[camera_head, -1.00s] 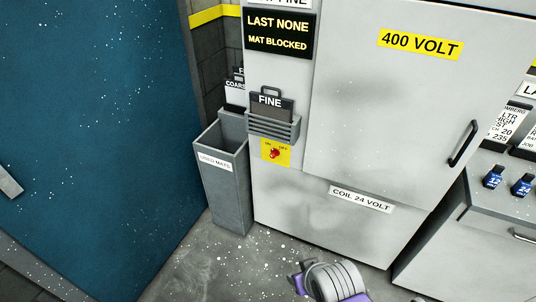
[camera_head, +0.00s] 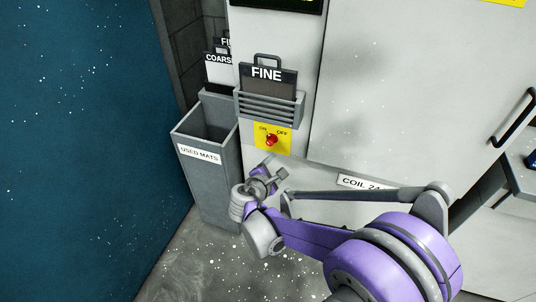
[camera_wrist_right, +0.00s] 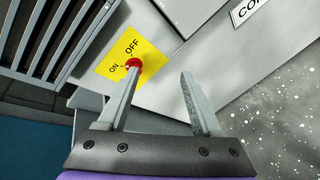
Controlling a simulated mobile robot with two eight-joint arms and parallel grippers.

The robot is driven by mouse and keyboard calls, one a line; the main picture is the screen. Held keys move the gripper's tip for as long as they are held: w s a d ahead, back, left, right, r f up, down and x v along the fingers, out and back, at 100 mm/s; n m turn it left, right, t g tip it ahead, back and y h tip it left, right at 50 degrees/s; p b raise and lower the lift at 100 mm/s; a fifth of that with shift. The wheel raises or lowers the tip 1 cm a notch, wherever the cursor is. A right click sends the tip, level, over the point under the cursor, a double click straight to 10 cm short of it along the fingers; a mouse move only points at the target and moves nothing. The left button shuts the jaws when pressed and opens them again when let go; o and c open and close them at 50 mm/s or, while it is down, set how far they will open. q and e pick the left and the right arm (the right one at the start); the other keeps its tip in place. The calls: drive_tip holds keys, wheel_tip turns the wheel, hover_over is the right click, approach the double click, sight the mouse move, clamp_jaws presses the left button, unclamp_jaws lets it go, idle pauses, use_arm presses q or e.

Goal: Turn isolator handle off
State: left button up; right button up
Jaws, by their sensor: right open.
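The red isolator handle (camera_head: 271,140) sits on a yellow plate (camera_head: 284,148) marked ON and OFF, low on the grey cabinet front. In the right wrist view the handle (camera_wrist_right: 133,64) shows at the tip of the left finger, on the yellow plate (camera_wrist_right: 120,75). Part of the handle is hidden by that finger, and I cannot tell whether they touch. My right gripper (camera_head: 272,166) is just below the plate in the head view. Its two fingers (camera_wrist_right: 158,75) are spread wide with nothing between them. My left gripper is not in view.
A rack holding a FINE mat (camera_head: 268,77) is fixed above the plate. A grey USED MATS bin (camera_head: 205,185) stands left of the cabinet. A blue wall (camera_head: 75,150) fills the left. The cabinet door (camera_head: 415,90) has a black handle at right.

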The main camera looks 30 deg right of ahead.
sight(269, 144)
drive_tip(key=w+a+f+n+t+h+b, duration=0.1)
drive_tip(key=w+f+n+t+h+b, duration=0.25)
drive_tip(key=w+f+n, duration=0.5)
drive_tip(key=shift+y, duration=0.25)
drive_tip(key=x, duration=0.3)
drive_tip(key=b+x, duration=0.1)
drive_tip(key=x, duration=0.3)
drive_tip(key=r+x, duration=0.1)
drive_tip(key=x, duration=0.3)
drive_tip(key=shift+w+a, duration=0.2)
drive_tip(key=shift+w, duration=0.25)
use_arm(q)
wheel_tip(269, 144, down, 7)
drive_tip(key=shift+w, duration=0.25)
drive_tip(key=shift+f, duration=0.1)
use_arm(e)
clamp_jaws()
